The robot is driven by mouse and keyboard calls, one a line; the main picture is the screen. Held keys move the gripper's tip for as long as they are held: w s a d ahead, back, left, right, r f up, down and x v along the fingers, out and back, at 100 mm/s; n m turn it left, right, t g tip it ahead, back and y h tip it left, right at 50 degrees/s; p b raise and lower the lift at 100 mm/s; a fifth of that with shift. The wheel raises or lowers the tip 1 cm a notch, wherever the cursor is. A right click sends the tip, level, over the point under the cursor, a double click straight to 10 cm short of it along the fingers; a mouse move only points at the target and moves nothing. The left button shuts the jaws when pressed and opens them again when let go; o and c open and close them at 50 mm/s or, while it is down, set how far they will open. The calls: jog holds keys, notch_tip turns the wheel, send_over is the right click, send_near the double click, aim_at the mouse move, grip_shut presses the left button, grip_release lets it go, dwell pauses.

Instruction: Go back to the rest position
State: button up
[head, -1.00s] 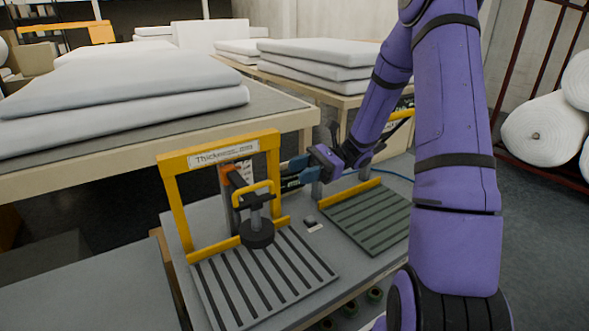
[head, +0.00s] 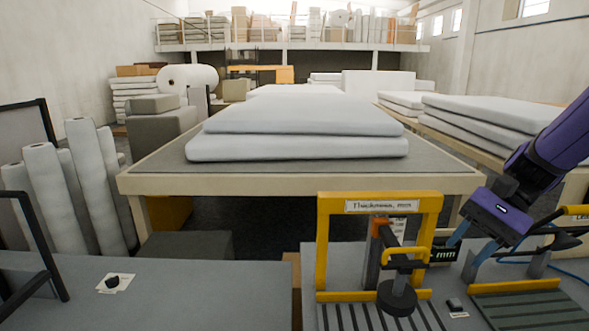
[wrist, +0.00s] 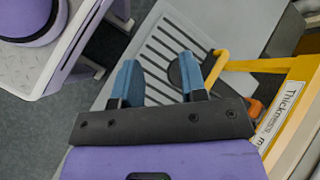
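My gripper (head: 460,261) is at the lower right of the head view, above the bench and just right of the yellow thickness gauge (head: 323,240). In the wrist view its two blue fingers (wrist: 158,60) stand apart with nothing held between them. The gauge has a yellow frame, a "Thickness, mm" label and a round black foot (head: 397,298) over a slotted plate. The foot and plate also show in the wrist view beyond the fingers. My purple arm reaches in from the right edge.
A second device with a green slotted plate (head: 530,308) stands right of the gauge, under my arm. A table (head: 300,186) behind bears white wadding slabs (head: 300,118). White rolls (head: 55,185) stand at the left. The grey bench at the left (head: 200,300) is mostly clear.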

jog(key=s+d+r+n+t+h, duration=0.1)
jog(key=s+r+n+t+h, duration=0.7)
jog(key=s+r, duration=0.2)
jog(key=shift+s, duration=0.95)
